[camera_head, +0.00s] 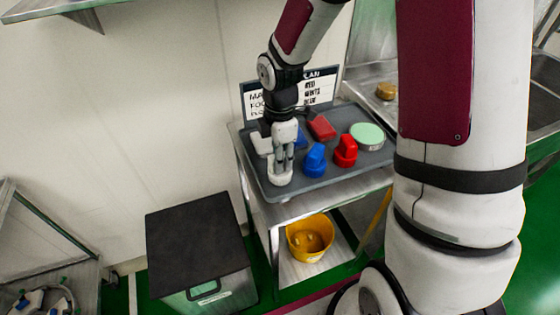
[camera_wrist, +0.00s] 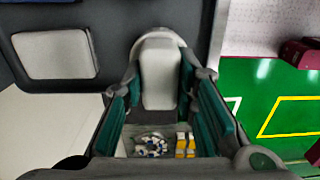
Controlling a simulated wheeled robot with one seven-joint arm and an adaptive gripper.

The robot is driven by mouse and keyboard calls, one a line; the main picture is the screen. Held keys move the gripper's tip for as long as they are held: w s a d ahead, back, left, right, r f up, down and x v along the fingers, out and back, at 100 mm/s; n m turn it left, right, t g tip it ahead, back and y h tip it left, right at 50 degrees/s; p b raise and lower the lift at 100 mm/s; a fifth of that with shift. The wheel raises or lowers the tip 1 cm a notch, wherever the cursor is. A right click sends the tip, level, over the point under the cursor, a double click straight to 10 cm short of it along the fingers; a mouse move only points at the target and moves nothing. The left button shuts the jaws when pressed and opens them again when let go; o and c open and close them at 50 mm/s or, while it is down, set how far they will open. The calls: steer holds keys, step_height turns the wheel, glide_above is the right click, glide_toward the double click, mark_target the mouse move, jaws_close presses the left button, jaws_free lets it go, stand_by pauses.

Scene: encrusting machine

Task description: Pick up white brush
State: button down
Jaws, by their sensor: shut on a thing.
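The white brush (camera_head: 280,180) is at the left front part of the grey tray (camera_head: 330,187), with its round base down. My gripper (camera_head: 284,160) points down from above and is shut on the brush's upright handle. In the wrist view, the white brush (camera_wrist: 160,75) stands between the two green-padded fingers of my gripper (camera_wrist: 160,95). Its round base is partly hidden behind the handle. I cannot tell whether the base touches the tray.
A blue brush (camera_head: 315,160), a red brush (camera_head: 345,152), a red block (camera_head: 321,128), a white block (camera_head: 262,143) and a pale green round thing (camera_head: 367,136) share the tray. A sign (camera_head: 322,87) stands behind. A yellow bowl (camera_head: 310,237) is below; a dark-lidded bin (camera_head: 197,240) stands left.

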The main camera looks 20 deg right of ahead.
step_height(320, 180, up, 3)
steer(key=shift+f, duration=0.2)
steer(key=s+a+r+p, duration=0.1)
steer(key=s+a+p, duration=0.2)
steer(key=s, duration=1.2)
steer(key=shift+s+p, duration=0.35)
steer(key=shift+p, duration=0.1)
steer(key=shift+a, duration=0.1)
steer(key=c, duration=1.8)
jaws_free()
steer(key=c, duration=0.5)
